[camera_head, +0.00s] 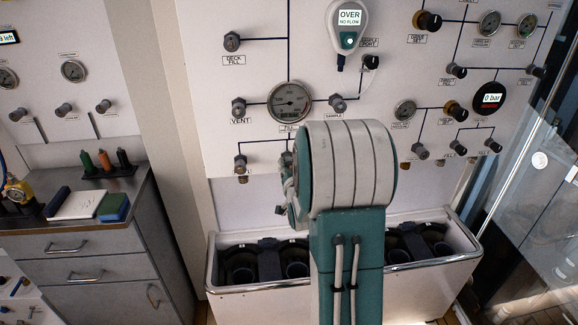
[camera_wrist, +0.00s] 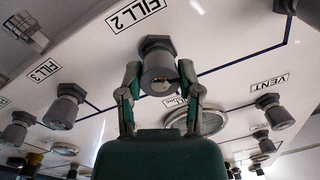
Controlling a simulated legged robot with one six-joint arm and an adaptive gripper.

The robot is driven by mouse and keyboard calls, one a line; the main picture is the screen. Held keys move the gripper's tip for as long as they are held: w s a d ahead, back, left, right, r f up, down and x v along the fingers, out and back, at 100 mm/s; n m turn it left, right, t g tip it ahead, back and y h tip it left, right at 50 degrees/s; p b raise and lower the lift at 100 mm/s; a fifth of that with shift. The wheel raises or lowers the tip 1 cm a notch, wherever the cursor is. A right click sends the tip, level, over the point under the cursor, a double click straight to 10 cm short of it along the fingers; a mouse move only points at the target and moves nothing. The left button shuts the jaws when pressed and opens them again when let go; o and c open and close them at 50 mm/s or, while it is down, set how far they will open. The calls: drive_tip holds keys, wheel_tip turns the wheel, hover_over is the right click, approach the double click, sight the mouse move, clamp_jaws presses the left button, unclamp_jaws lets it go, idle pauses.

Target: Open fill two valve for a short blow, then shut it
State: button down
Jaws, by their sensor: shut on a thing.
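The fill two valve is a grey knob (camera_wrist: 158,66) on a dark hexagonal base, beside the "FILL 2" label (camera_wrist: 135,13) in the wrist view. My gripper (camera_wrist: 160,76) is shut on this knob, one green finger on each side. How far the knob is turned cannot be told. In the head view my arm hides the knob and most of the gripper. A round gauge (camera_wrist: 208,122) sits just behind the right finger in the wrist view.
Nearby in the wrist view are the "FILL 3" knob (camera_wrist: 64,106) and the "VENT" knob (camera_wrist: 274,111). In the head view, an "OVER NO FLOW" display (camera_head: 349,20) hangs above, and a white trough (camera_head: 222,288) with dark sockets stands below the panel.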

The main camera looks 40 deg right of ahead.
drive_tip(key=m, duration=0.4)
drive_tip(key=shift+m, duration=0.4)
drive_tip(key=m, duration=0.3)
drive_tip(key=shift+m, duration=0.4)
drive_tip(key=m, duration=0.4)
drive_tip(key=shift+f+m+h, duration=0.1)
drive_tip(key=shift+m+h, duration=0.2)
drive_tip(key=shift+h, duration=0.1)
drive_tip(key=shift+f+m, duration=0.1)
drive_tip(key=shift+m, duration=1.6)
drive_tip(key=shift+s+m, duration=0.1)
drive_tip(key=shift+m, duration=0.2)
drive_tip(key=shift+f, duration=0.1)
drive_tip(key=c, duration=0.5)
unclamp_jaws()
drive_tip(key=shift+o, duration=1.2)
drive_tip(key=shift+d, duration=0.1)
